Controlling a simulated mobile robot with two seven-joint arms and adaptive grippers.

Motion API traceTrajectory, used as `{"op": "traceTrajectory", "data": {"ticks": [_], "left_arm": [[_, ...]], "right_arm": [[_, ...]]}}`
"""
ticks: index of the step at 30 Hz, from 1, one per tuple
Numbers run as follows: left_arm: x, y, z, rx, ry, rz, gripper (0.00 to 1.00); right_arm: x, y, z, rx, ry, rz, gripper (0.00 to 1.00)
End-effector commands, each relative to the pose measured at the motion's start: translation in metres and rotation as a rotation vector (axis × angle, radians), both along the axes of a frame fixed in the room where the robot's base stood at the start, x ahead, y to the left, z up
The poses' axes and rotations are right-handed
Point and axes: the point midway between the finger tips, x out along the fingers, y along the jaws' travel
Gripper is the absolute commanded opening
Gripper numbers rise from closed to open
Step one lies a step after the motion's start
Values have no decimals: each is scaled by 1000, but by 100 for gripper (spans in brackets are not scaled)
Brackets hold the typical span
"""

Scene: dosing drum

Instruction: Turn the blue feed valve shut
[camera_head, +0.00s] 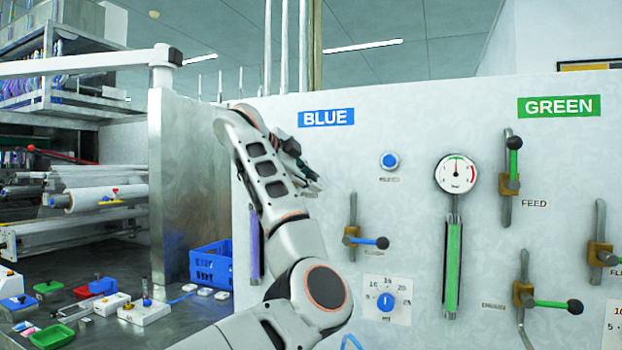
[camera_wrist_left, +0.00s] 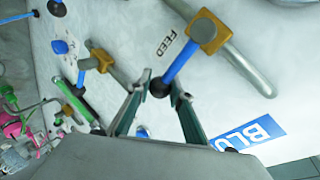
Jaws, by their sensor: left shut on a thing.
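The blue feed valve shows in the left wrist view: a brass body (camera_wrist_left: 206,33) on a grey pipe, with a blue lever (camera_wrist_left: 181,62) ending in a black knob (camera_wrist_left: 159,88). The lever stands roughly square across the pipe, on the side of the FEED label (camera_wrist_left: 168,42). My left gripper (camera_wrist_left: 162,80) is shut on the lever at its knob end, one finger on each side. In the head view my left gripper (camera_head: 308,182) is at the panel below the BLUE sign (camera_head: 326,118), and my arm hides the feed valve there. My right gripper is not in view.
Below and right of my gripper sit another blue-levered valve (camera_head: 368,242), a blue button (camera_head: 389,161) and a dial (camera_head: 387,301). The green feed valve (camera_head: 514,160) and a gauge (camera_head: 455,173) are further right. A blue crate (camera_head: 211,266) stands left of the panel.

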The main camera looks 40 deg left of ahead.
Motion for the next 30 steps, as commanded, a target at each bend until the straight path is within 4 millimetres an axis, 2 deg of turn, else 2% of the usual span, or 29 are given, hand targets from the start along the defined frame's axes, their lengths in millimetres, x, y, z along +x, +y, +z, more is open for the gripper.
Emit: {"op": "traceTrajectory", "data": {"ticks": [7,21,22,23,30], "left_arm": [[0,0,-6,65,16,0,0],[0,0,-8,78,21,2,0],[0,0,-8,78,21,2,23],[0,0,-8,78,21,2,29],[0,0,-7,76,19,1,29]], "right_arm": [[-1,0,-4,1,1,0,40],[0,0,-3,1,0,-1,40],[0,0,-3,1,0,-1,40],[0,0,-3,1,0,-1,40],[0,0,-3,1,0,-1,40]]}}
